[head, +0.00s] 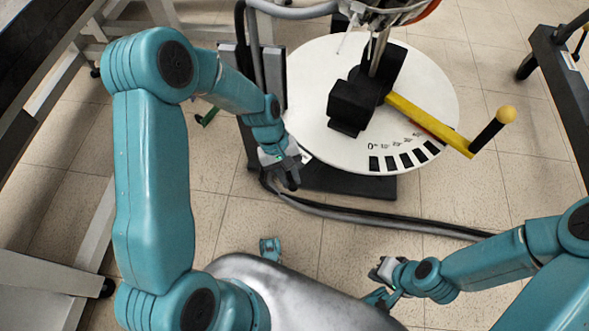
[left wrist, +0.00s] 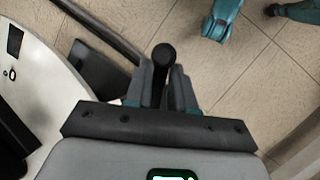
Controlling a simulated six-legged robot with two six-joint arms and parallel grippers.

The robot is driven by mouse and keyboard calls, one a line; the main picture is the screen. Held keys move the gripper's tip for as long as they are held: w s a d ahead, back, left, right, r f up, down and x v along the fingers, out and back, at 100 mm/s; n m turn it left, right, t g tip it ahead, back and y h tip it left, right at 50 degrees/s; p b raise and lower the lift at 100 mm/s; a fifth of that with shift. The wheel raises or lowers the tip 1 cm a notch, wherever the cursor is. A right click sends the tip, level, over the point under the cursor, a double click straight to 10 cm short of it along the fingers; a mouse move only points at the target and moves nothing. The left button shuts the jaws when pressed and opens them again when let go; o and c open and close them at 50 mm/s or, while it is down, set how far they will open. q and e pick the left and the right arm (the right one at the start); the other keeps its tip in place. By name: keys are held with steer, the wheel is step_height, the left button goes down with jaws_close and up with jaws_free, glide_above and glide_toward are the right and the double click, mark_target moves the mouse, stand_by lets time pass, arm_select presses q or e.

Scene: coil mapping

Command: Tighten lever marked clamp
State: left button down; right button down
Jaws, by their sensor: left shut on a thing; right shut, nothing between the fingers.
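My left gripper (head: 290,175) is at the near left edge of the white round table. In the left wrist view, its fingers (left wrist: 163,85) are shut on a black lever handle with a round end (left wrist: 163,55). The rest of that lever is hidden behind the gripper, and no clamp marking is readable. My right gripper (head: 381,272) is shut and empty at the lower right, well apart from the table.
The white round table (head: 300,85) has scale marks and black blocks. A yellow arm (head: 430,122) with a black grip and yellow ball (head: 506,114) sticks out to the right. A dark hose (head: 380,218) lies on the tiled floor. A dark frame (head: 565,90) stands at right.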

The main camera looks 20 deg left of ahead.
arm_select(q)
steer(key=shift+s+a+m+g+y+p, duration=0.15)
steer(key=shift+s+a+m+g+p, duration=0.15)
steer(key=shift+m, duration=0.35)
steer(key=shift+s+a+m+g+y+p, duration=0.15)
steer(key=shift+a+m+g+p, duration=0.1)
steer(key=shift+m, duration=0.4)
steer(key=shift+a, duration=0.1)
steer(key=c, duration=1)
jaws_free()
steer(key=shift+s, duration=0.1)
steer(key=shift+r, duration=0.1)
steer(key=p+v, duration=0.5)
steer(key=v, duration=1.1)
